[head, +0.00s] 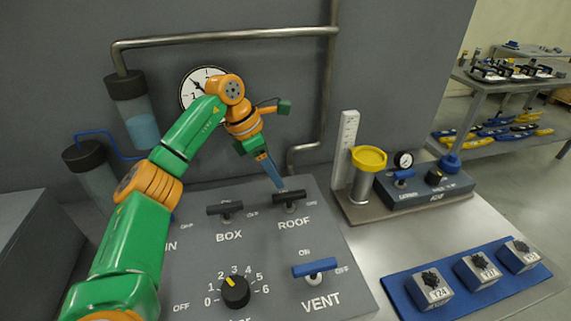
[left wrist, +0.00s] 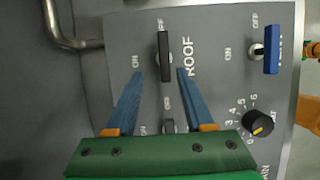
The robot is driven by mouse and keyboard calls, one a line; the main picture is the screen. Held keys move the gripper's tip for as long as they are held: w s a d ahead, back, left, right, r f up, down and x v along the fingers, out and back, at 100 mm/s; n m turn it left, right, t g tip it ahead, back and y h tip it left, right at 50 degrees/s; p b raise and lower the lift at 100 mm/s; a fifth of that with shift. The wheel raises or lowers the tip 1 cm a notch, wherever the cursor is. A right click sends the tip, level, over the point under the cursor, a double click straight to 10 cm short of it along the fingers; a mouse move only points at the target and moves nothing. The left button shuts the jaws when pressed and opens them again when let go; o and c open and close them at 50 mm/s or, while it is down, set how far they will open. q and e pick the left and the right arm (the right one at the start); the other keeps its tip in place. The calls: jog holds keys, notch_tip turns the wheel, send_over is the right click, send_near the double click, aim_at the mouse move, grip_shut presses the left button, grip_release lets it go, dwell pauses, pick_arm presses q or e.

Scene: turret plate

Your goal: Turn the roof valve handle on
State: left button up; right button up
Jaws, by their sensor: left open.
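The roof valve handle (head: 290,196) is a black bar on the grey panel above the label ROOF. It lies crosswise in the head view, in line with its OFF mark; it also shows in the left wrist view (left wrist: 165,57). My left gripper (head: 277,184) points down at it from above, with blue fingers. In the left wrist view the open fingertips (left wrist: 159,73) are on either side of the near end of the bar, with a gap on both sides. I cannot tell whether they are down at its height. My right gripper is not seen.
A similar black BOX handle (head: 224,208) is left of the roof one. A blue VENT handle (head: 315,267) and a black knob (head: 235,291) are nearer on the panel (head: 275,285). A pipe (head: 326,100) runs down the wall behind. A blue mat (head: 450,309) carries several blocks.

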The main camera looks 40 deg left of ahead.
aim_at(288, 194)
pick_arm(q)
jog(key=x, duration=0.2)
jog(key=p+x, duration=0.1)
jog(key=d+x, duration=0.1)
jog(key=x, duration=0.1)
jog(key=shift+s+d+f, duration=0.15)
jog(key=shift+s+f, duration=0.1)
jog(key=shift+w+f, duration=0.35)
jog(key=shift+f, duration=0.1)
jog(key=shift+s+r, duration=0.15)
grip_shut()
